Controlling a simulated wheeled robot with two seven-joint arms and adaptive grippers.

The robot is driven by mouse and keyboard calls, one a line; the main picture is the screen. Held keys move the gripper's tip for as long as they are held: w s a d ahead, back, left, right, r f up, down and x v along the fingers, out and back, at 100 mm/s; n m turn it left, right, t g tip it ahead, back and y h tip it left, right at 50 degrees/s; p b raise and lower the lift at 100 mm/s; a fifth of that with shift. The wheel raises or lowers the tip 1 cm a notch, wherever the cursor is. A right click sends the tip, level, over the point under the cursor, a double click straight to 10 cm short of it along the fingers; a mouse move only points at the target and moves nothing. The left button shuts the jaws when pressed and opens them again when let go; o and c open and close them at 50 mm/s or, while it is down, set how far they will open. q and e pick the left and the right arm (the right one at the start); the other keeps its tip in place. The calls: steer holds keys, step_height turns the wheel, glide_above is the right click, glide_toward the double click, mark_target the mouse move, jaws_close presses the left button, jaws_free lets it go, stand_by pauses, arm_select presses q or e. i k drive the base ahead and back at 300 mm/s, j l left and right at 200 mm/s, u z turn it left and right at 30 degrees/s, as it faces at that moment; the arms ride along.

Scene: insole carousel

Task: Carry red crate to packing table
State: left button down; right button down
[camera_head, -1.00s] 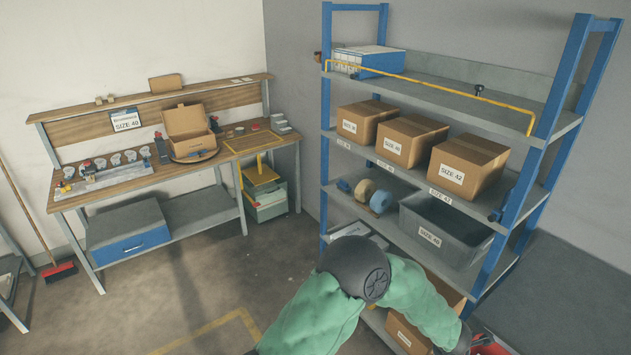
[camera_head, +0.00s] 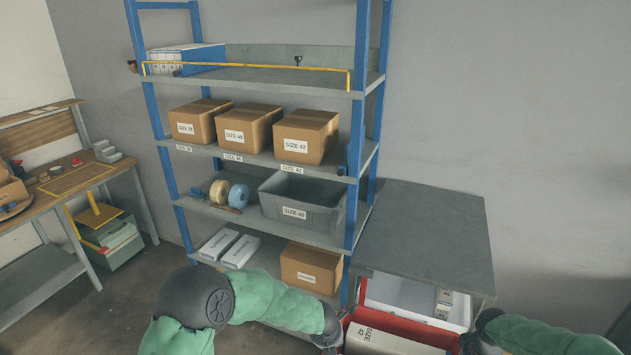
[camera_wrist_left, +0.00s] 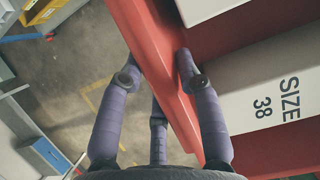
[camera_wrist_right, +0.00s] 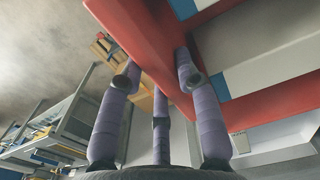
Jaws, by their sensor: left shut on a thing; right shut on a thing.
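The red crate (camera_head: 440,338) is at the bottom edge of the head view, partly cut off, with a white box marked SIZE 42 (camera_head: 378,341) in it. My left gripper (camera_wrist_left: 158,68) is shut on the crate's rim (camera_wrist_left: 143,40), fingers on both sides of the wall; a box marked SIZE 38 (camera_wrist_left: 275,105) lies inside. My right gripper (camera_wrist_right: 157,70) is shut on another stretch of rim (camera_wrist_right: 125,28), beside white and blue boxes. The head view cuts off both grippers' fingers. No label tells which table is the packing table.
A blue-framed shelf (camera_head: 357,130) holds cartons and a grey bin (camera_head: 300,203). A wooden workbench (camera_head: 45,200) stands at the left. Floor shows between workbench and shelf.

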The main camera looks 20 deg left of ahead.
mark_target(78, 177)
steer(key=j+u, duration=0.1)
steer(key=j, duration=0.3)
steer(key=i+j+u, duration=0.15)
steer(key=j, duration=0.3)
steer(key=j+u, duration=0.1)
steer(key=j, duration=0.3)
steer(key=i+j+u, duration=0.35)
steer(key=i+j, duration=0.3)
steer(key=j, duration=0.2)
steer(key=i+j+u, duration=0.4)
steer(key=i+j, duration=0.3)
steer(key=i+j+u, duration=0.35)
steer(key=i, duration=0.6)
steer(key=i+j+u, duration=0.25)
steer(key=i+u, duration=0.15)
steer(key=i, duration=0.45)
steer(key=i+l+u, duration=0.1)
steer(key=i+u, duration=0.25)
steer(key=i, duration=0.55)
steer(key=i+l+u, duration=0.25)
steer(key=i, duration=0.3)
steer(key=i+l+u, duration=0.25)
steer(key=i+l, duration=0.15)
steer(key=i, duration=0.15)
steer(key=i+l+u, duration=0.15)
steer(key=l, duration=0.2)
steer(key=l+u, duration=0.1)
steer(key=l, duration=0.25)
